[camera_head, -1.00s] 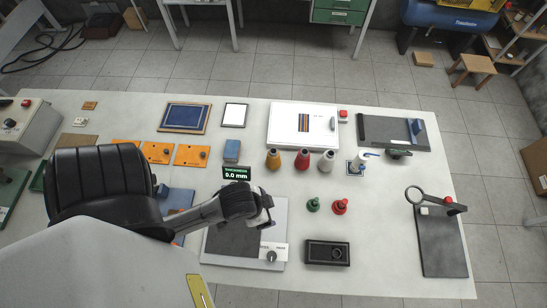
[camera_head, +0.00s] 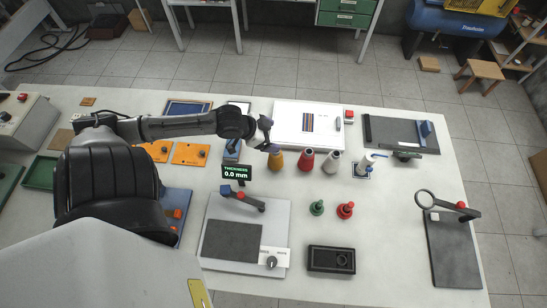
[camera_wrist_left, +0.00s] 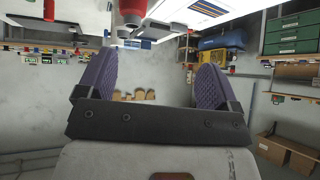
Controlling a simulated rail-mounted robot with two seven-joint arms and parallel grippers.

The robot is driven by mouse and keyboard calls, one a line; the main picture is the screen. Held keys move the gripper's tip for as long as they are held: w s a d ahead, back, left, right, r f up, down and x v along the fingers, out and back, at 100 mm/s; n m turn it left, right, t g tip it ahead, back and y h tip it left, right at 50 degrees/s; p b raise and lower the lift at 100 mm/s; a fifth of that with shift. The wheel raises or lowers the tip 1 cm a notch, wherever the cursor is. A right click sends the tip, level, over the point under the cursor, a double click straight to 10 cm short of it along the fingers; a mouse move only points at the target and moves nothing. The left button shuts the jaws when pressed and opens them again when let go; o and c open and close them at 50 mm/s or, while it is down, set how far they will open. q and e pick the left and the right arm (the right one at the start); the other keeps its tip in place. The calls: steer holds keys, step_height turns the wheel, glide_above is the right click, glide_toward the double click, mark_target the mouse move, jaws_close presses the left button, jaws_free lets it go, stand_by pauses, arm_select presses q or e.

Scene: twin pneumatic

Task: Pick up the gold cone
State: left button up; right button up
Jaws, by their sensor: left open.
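The gold cone (camera_head: 276,161) stands upright on the white table, leftmost in a row of three cones. Beside it stand a red cone (camera_head: 306,160) and a silver cone (camera_head: 331,162). My left gripper (camera_head: 268,136) is open and empty, just behind and slightly left of the gold cone's top. Whether it touches the cone cannot be told. In the left wrist view the two purple finger pads (camera_wrist_left: 154,80) are wide apart with nothing held between them. I cannot make out the gold cone in that view. My right gripper is not in view.
A white panel (camera_head: 290,121) lies behind the cones. A blue block (camera_head: 231,150) and a thickness display (camera_head: 236,172) stand left of the gold cone. Small green (camera_head: 317,208) and red (camera_head: 345,210) pieces stand in front. The table between these and the cones is clear.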

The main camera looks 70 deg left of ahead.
arm_select(q)
steer(key=m+g, duration=0.1)
steer(key=g, duration=0.1)
glide_toward(276, 154)
steer(key=shift+g+h, duration=0.3)
steer(key=shift+h, duration=0.2)
steer(key=shift+w+a+f+b, duration=0.3)
steer(key=shift+w+f, duration=0.35)
steer(key=shift+f, duration=0.5)
steer(key=shift+w+a+f+b, duration=0.2)
steer(key=shift+w+f+b, duration=0.35)
steer(key=shift+f, duration=0.6)
steer(key=shift+w+a+f+b, duration=0.25)
steer(key=shift+w+f, duration=0.5)
steer(key=shift+f, duration=0.35)
steer(key=shift+x, duration=2.45)
steer(key=shift+s+d, duration=0.1)
steer(key=shift+d, duration=0.05)
steer(key=c, duration=1.1)
